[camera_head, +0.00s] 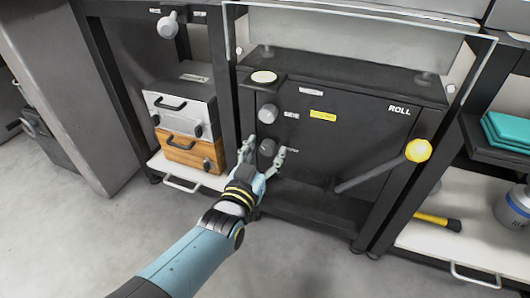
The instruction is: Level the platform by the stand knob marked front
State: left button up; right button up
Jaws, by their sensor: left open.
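A dark stand (345,110) marked ROLL stands in the middle. Two grey knobs sit one above the other on its front face: an upper knob (267,113) and a lower knob (267,147). Small white labels sit beside them, and I cannot read which one says front. My left gripper (264,153) is open, with its fingers on either side of the lower knob. I cannot tell whether they touch it. A round pale disc (264,77) lies on the stand's top left corner. A clear platform (350,35) shows above the stand. My right gripper is not in view.
A lever with a yellow ball (418,150) sticks out from the stand's right side. A white case (180,106) sits on an orange wooden case (192,150) at left. The floor in front is clear.

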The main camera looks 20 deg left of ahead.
pick_arm(q)
jog(key=c, duration=1.1)
jog(key=shift+r+n+p, duration=0.15)
jog(key=shift+n+p, duration=0.25)
jog(key=shift+n, duration=0.2)
jog(key=shift+c, duration=0.2)
jog(key=shift+n+p, duration=0.3)
jog(key=shift+n, duration=0.7)
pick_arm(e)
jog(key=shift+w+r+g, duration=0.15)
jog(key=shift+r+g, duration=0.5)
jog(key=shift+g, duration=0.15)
pick_arm(q)
jog(key=o, duration=1.1)
jog(key=shift+o, duration=0.2)
jog(key=s, duration=1.2)
jog(key=shift+a, duration=0.25)
